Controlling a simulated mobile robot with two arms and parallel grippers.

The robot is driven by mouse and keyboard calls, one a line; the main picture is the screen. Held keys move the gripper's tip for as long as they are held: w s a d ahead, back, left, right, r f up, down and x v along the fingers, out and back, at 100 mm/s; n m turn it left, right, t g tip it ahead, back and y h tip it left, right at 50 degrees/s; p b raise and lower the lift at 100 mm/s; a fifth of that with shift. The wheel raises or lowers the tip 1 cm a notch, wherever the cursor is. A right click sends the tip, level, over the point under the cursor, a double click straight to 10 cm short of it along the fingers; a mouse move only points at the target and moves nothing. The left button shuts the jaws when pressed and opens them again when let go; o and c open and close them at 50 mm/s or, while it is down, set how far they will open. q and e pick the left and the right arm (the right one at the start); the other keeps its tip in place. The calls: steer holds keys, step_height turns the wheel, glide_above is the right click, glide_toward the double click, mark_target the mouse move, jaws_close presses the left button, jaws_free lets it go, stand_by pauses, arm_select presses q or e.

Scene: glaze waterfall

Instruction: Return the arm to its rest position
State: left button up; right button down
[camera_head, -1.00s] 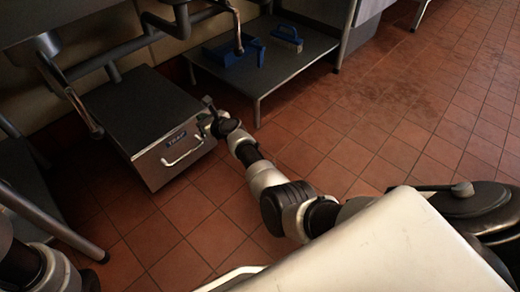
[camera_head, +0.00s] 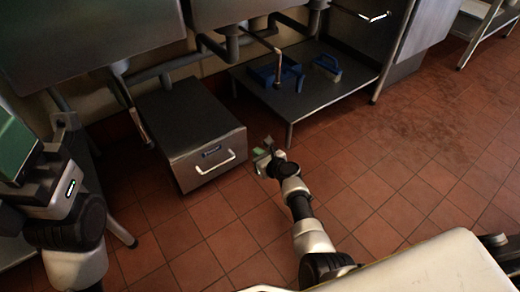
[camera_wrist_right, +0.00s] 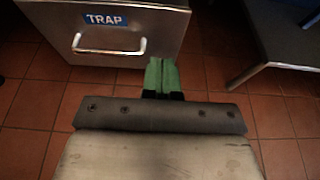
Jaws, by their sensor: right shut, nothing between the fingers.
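My right arm reaches up from the bottom of the head view. Its gripper (camera_head: 264,152) is shut and empty, just right of the front of the grey metal box. In the right wrist view the green fingers (camera_wrist_right: 161,76) lie together, with nothing between them, over the tiles beside the box. My left arm (camera_head: 68,205) stands at the left edge; a dark green part shows at its upper end, but its fingers cannot be made out.
The grey box (camera_head: 180,120) has a front handle and a label reading TRAP (camera_wrist_right: 103,19). A low metal shelf (camera_head: 310,105) at the right holds a blue tray (camera_head: 270,75) and a blue-handled brush (camera_head: 327,66). Pipes run above. The red tiled floor (camera_head: 400,170) at the right is clear.

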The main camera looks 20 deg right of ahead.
steer(key=shift+s+d+r, duration=0.1)
steer(key=shift+s, duration=0.35)
